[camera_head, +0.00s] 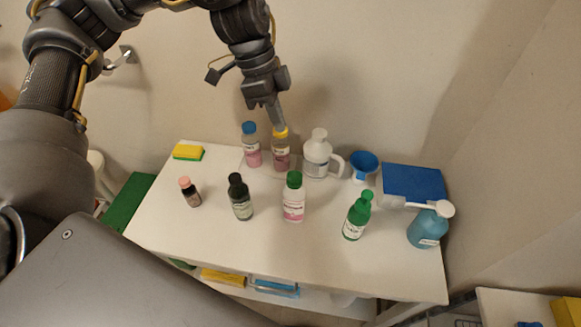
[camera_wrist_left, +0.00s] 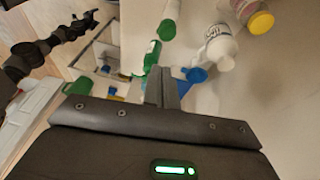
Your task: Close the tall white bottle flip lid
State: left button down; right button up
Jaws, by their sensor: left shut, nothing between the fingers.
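A white bottle with a side handle and a white cap (camera_head: 318,157) stands upright at the back of the white table. It also shows in the left wrist view (camera_wrist_left: 219,41). I cannot tell from these frames whether its lid is open or shut. My left gripper (camera_head: 277,118) comes down from above, shut and empty, with its fingertips just by the yellow cap of a bottle (camera_head: 281,150), left of the white bottle. In the left wrist view the closed fingers (camera_wrist_left: 162,78) point at the table area. My right gripper is not in view.
A wall rises behind. The table's front strip is clear.

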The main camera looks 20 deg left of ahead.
pick_arm(q)
jog(key=p, duration=0.3)
send_over(296, 182)
jog(key=a, duration=0.2)
jog(key=f, duration=1.1)
jog(key=shift+w+d+f, duration=0.2)
jog(key=shift+d+f, duration=0.05)
jog(key=shift+f, duration=0.15)
jog(key=shift+s+f, duration=0.15)
jog(key=shift+f, duration=0.55)
jog(key=shift+d, duration=0.15)
